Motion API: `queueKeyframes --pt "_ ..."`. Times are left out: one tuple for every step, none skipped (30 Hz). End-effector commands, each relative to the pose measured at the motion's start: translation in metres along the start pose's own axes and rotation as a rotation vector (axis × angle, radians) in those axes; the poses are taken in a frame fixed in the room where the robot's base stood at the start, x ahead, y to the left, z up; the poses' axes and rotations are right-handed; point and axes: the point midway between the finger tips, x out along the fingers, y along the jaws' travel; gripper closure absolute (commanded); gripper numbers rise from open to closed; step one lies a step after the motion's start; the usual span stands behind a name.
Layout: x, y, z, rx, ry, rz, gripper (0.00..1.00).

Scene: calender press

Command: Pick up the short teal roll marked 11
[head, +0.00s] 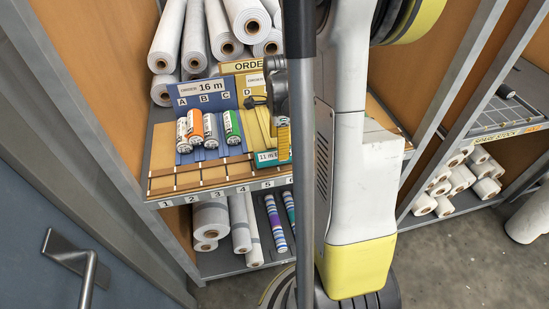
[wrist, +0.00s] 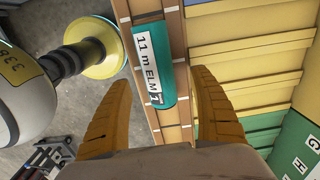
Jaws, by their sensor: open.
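The short teal roll (wrist: 167,85) bears a white label reading "11 m ELM", its end partly cut off. In the wrist view it lies lengthwise between the two orange fingers of my gripper (wrist: 159,78). The fingers are open, one on each side, with a visible gap to the roll. I cannot tell how far the roll is below the fingertips. In the head view, the teal roll (head: 266,157) shows at the front right of the wooden shelf, partly hidden by my arm. My gripper is mostly hidden there too.
Long white rolls (head: 205,35) are stacked behind. In the wrist view a yellow slatted rack (wrist: 248,60) lies right of the roll, with a green section (wrist: 235,134) below it.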

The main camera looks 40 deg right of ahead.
Motion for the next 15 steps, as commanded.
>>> queueKeyframes --pt "0.007 0.000 0.002 -0.001 0.000 0.000 0.28" --pt "0.012 0.000 0.003 -0.002 0.000 0.000 0.28" --pt "0.019 0.001 0.005 -0.003 0.000 0.000 0.28" --pt "0.024 0.002 0.007 -0.003 0.000 0.000 0.28" --pt "0.029 0.002 0.008 -0.002 0.000 0.000 0.28" --pt "0.035 0.002 0.009 -0.001 0.000 0.000 0.28" --pt "0.039 0.002 0.009 -0.001 0.000 -0.001 0.28" --pt "0.043 0.002 0.009 -0.001 0.000 -0.001 0.28" --pt "0.046 0.002 0.009 -0.001 0.000 -0.001 0.28" --pt "0.048 0.002 0.009 -0.001 0.000 -0.001 0.28" --pt "0.049 0.002 0.009 -0.001 0.000 -0.001 0.28" --pt "0.050 0.002 0.009 -0.001 0.000 -0.001 0.28" --pt "0.050 0.002 0.009 -0.001 0.000 -0.001 0.28" --pt "0.050 0.002 0.008 -0.001 0.000 -0.001 0.28" --pt "0.049 0.002 0.008 -0.001 0.000 -0.001 0.28"
